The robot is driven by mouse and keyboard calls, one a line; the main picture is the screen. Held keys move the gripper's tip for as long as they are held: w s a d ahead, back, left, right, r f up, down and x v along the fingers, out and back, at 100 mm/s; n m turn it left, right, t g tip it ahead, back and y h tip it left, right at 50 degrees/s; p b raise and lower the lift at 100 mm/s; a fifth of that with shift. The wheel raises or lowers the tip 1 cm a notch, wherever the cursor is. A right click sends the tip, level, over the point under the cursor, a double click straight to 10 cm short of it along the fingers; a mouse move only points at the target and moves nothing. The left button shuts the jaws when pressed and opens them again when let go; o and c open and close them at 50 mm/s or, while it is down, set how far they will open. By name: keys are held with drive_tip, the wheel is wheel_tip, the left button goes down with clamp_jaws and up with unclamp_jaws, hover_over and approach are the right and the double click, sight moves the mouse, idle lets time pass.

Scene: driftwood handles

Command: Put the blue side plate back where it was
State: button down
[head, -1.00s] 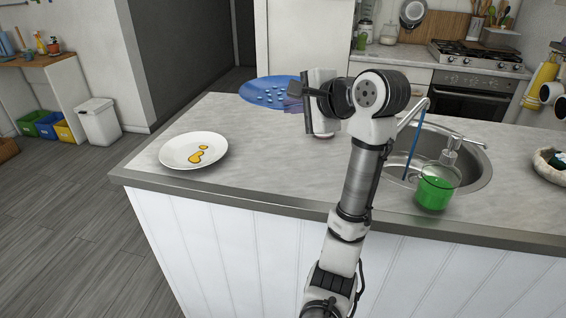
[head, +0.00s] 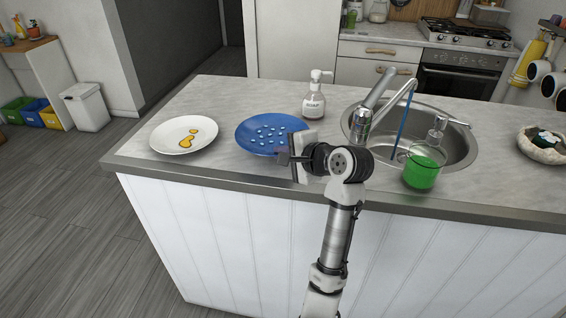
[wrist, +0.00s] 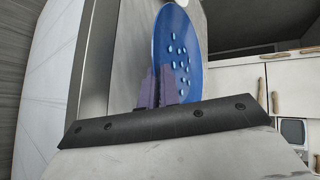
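The blue side plate (head: 262,135), dotted with pale droplets, is level on or just above the counter; I cannot tell whether it touches. My gripper (head: 284,156) is at its near right edge, with the fingers partly hidden. In the wrist view the purple fingertips (wrist: 157,93) close on the rim of the blue plate (wrist: 178,50), which extends away beyond them.
A white plate with yellow smears (head: 184,134) sits left of the blue plate. A soap bottle (head: 314,97) stands behind to the right. The sink (head: 440,145), faucet (head: 368,110) and a glass of green liquid (head: 423,166) are further right. The counter's front edge (head: 240,195) is close.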

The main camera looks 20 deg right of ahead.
sight(283, 174)
drive_tip(key=shift+f, duration=1.65)
drive_tip(key=shift+f, duration=0.25)
